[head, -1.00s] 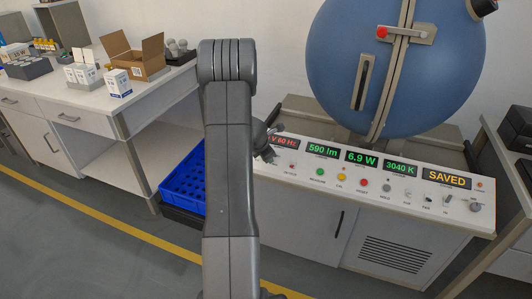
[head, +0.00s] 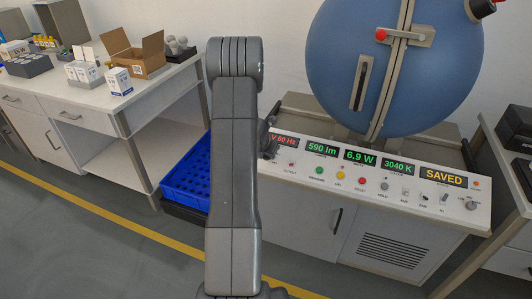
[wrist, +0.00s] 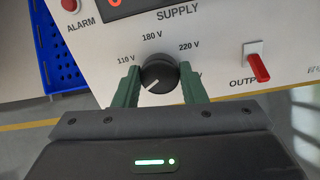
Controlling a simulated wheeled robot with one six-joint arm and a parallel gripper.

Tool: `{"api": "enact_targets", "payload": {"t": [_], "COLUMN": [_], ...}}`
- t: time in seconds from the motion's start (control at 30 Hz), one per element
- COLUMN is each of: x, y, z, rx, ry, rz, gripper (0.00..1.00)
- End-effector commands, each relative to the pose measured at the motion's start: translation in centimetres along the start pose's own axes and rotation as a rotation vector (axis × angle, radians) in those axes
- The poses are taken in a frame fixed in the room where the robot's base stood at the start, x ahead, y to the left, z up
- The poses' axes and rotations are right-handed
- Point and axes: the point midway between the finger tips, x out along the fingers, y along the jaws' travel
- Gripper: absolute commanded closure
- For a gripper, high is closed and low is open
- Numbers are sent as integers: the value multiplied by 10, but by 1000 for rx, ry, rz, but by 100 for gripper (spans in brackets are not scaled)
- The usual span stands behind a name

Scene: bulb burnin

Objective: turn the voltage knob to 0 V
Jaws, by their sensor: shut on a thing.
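The black voltage knob (wrist: 159,73) sits on the white supply panel in the wrist view, under the labels 110 V, 180 V and 220 V. Its white pointer line points to the lower left, below the 110 V label. A 0 V label is not visible. My gripper (wrist: 158,79) has its two green fingers shut on the left and right sides of the knob. In the head view the knob is hidden behind my arm, and only a dark part of my gripper end (head: 268,143) shows at the panel's left end.
A red output switch (wrist: 258,66) stands right of the knob, and a red alarm lamp (wrist: 70,4) is at upper left. The console has lit displays, including SAVED (head: 443,176). A blue crate (head: 186,184) stands left of my arm. The large blue sphere (head: 395,60) rises behind.

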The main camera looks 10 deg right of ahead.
Motion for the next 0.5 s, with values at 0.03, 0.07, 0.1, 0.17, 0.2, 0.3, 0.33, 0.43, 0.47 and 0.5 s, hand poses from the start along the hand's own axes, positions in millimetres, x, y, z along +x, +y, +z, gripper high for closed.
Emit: {"api": "enact_targets", "payload": {"t": [0.03,0.07,0.1,0.17,0.2,0.3,0.33,0.43,0.47,0.5], "x": [0,0,0,0,0,0,0,0,0,0], "y": [0,0,0,0,0,0,0,0,0,0], "z": [0,0,0,0,0,0,0,0,0,0], "rx": [-4,-4,-4,-4,-4,-3,-3,-3,-2,-2], "ry": [1,1,1,1,1,1,1,0,0,0], "rz": [1,1,1,0,0,0,0,0,0,0], "gripper": [85,85,85,85,85,85,57,41,41,41]}}
